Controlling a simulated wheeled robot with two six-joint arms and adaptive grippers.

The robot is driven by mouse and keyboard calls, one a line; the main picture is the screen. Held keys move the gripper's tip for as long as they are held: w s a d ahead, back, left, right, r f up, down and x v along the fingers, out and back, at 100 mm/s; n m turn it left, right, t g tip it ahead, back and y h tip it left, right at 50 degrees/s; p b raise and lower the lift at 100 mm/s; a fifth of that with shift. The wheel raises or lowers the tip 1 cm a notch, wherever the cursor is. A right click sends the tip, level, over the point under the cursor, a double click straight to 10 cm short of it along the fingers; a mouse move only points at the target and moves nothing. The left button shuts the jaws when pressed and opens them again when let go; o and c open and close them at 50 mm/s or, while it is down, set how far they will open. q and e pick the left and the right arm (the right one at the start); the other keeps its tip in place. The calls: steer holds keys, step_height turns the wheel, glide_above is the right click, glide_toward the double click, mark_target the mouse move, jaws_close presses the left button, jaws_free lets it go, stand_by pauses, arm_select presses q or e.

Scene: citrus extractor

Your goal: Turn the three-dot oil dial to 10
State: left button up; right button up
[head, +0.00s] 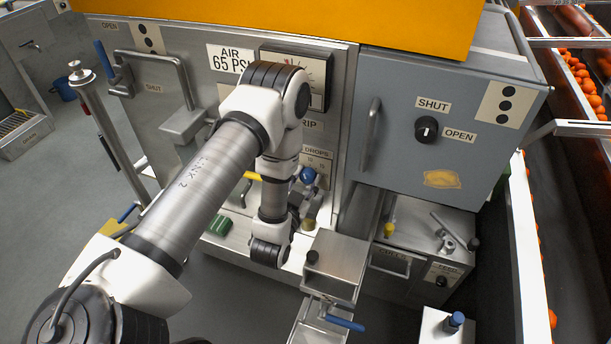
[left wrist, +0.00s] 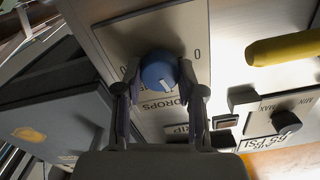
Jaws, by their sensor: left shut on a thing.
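The blue oil dial (left wrist: 158,69) sits on a plate lettered DROPS (left wrist: 166,103) in the left wrist view. Its white pointer mark faces the lower edge of that picture, slightly right. Figures on the plate are only partly readable, and a 0 shows to the right of the dial. My left gripper (left wrist: 160,82) is shut on the dial, one finger on each side. In the head view the blue dial (head: 308,175) shows just right of my left wrist, below the DROPS label (head: 318,154). My left fingers are mostly hidden there. My right gripper is not in view.
A yellow handle (left wrist: 284,47) and a black MIN-MAX knob (left wrist: 286,122) are near the dial. A grey cabinet (head: 450,150) with a SHUT/OPEN knob (head: 426,129) and a three-dot plate (head: 506,104) stands right. A metal box (head: 336,262) lies below.

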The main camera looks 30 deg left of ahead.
mark_target(312, 139)
arm_select(q)
steer(key=shift+m+p, duration=0.55)
steer(key=shift+m, duration=1.05)
steer(key=o, duration=1.1)
steer(key=shift+w, duration=0.1)
steer(key=shift+o, duration=0.2)
steer(key=shift+r, duration=0.1)
step_height(312, 139, up, 10)
steer(key=shift+f, duration=0.1)
steer(key=shift+f, duration=0.1)
